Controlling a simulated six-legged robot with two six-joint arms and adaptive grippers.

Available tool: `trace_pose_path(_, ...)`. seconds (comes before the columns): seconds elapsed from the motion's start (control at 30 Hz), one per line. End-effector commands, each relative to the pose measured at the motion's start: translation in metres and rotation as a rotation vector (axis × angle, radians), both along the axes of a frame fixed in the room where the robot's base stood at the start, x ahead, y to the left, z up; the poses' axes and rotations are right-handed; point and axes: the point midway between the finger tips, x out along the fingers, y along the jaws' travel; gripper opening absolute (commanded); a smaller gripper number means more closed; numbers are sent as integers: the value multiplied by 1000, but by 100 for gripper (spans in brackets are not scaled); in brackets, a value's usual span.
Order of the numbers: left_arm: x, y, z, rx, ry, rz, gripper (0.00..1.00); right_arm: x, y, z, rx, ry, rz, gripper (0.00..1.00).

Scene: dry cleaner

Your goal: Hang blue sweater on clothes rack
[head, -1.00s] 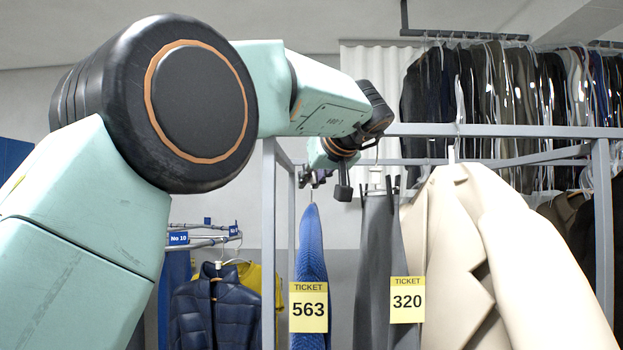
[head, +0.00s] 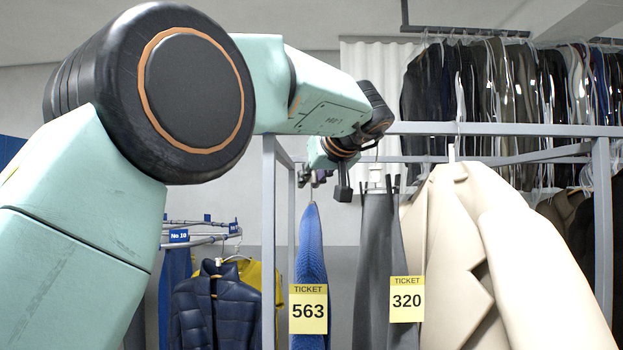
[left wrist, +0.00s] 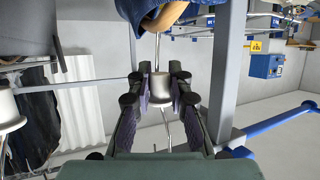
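The blue sweater (head: 311,262) hangs upright with a yellow ticket 563 on its front. My left gripper (head: 318,177) is just above it, at the hanger's top. In the left wrist view, my left gripper (left wrist: 160,82) has both fingers close on the white cylinder (left wrist: 160,90) of the hanger's stem, with little or no gap. The sweater's collar (left wrist: 190,12) and wooden hanger top show at the upper edge there. The clothes rack (head: 490,130) has grey rails around the sweater. Whether the hook bears on a rail is unclear. My right gripper is not in view.
A navy puffer jacket (head: 205,312) hangs on a rail at left. A grey rack post (head: 268,240) stands just left of the sweater. Bagged clothes (head: 500,100) hang behind.

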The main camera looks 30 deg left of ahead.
Motion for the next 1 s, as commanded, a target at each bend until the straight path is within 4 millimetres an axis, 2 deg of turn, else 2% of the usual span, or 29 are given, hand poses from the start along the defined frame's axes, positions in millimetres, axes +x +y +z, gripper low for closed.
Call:
trace_pose_path(0.03,0,0,0,-1,1,0,25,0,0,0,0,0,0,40)
trace_pose_path(0.27,0,0,-1,0,2,1,43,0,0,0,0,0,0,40)
trace_pose_path(0.6,-2,-3,-1,-1,4,0,43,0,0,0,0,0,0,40)
trace_pose_path(0.77,-14,-19,10,1,2,0,43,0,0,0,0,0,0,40)
trace_pose_path(1.0,-40,-57,30,2,0,0,43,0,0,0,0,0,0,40)
